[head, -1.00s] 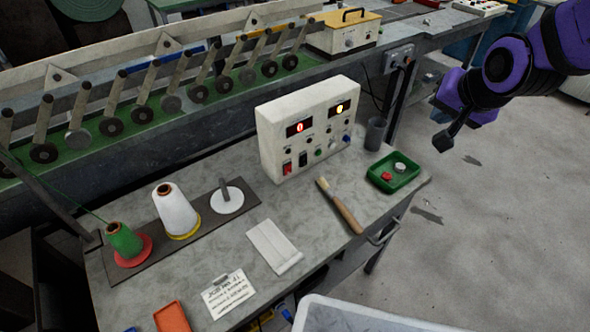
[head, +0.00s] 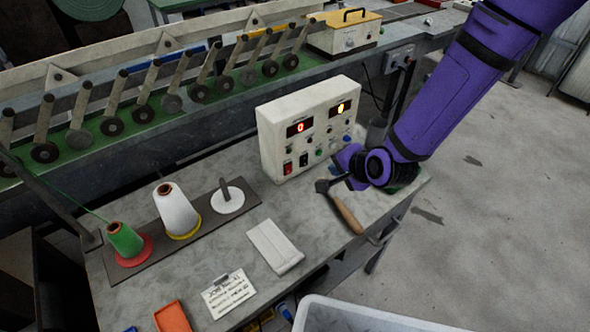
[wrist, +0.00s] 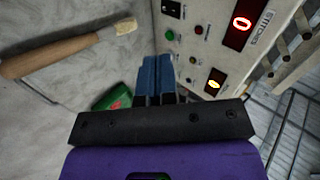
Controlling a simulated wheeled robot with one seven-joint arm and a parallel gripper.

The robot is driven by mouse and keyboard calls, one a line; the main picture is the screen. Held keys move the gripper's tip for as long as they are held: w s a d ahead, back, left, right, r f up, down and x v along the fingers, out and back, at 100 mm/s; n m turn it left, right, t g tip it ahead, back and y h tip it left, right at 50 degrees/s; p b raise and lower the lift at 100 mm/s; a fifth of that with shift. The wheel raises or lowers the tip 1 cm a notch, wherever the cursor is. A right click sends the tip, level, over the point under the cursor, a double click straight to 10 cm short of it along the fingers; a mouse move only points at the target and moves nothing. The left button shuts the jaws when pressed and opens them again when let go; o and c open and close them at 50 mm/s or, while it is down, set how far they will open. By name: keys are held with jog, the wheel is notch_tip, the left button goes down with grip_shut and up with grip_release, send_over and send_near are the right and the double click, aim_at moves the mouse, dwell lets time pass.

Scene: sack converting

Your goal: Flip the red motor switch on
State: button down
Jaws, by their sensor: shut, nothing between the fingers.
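The white control box (head: 270,145) stands on the bench with two lit displays. The red motor switch (head: 287,168) is at the lower left of its front face, with a black rocker switch (head: 303,160) to its right. I cannot tell the red switch's position. My gripper (head: 322,186) is just in front of the box, right of the red switch and apart from it. In the wrist view, the blue fingertips (wrist: 157,62) are together and empty, near the box face (wrist: 210,50). The red switch is outside the wrist view.
A brush (head: 350,218) with a wooden handle lies below my gripper. A green tray (wrist: 112,97) is mostly hidden behind my arm in the head view. A white pad (head: 274,246) and thread cones (head: 175,212) are to the left. The bench between pad and box is clear.

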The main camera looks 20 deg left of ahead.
aim_at(290, 167)
jog(key=shift+m+y, duration=0.4)
jog(key=shift+m, duration=0.3)
jog(key=s+a+f, duration=0.1)
jog(key=f, duration=0.1)
jog(key=s+a+f, duration=0.1)
jog(key=a, duration=0.1)
jog(key=shift+f, duration=0.4)
jog(key=x, duration=0.9)
jog(key=shift+w+a+f, duration=0.1)
jog(key=shift+a+f, duration=0.15)
jog(key=shift+w+a+r, duration=0.1)
jog(key=shift+w+a, duration=0.65)
jog(key=shift+a, duration=0.15)
jog(key=shift+w+a+r, duration=0.1)
jog(key=shift+w+a, duration=0.45)
jog(key=shift+a, duration=0.15)
jog(key=shift+w+a+r, duration=0.1)
jog(key=shift+w+a, duration=0.1)
jog(key=shift+a, duration=0.05)
jog(key=shift+r, duration=0.15)
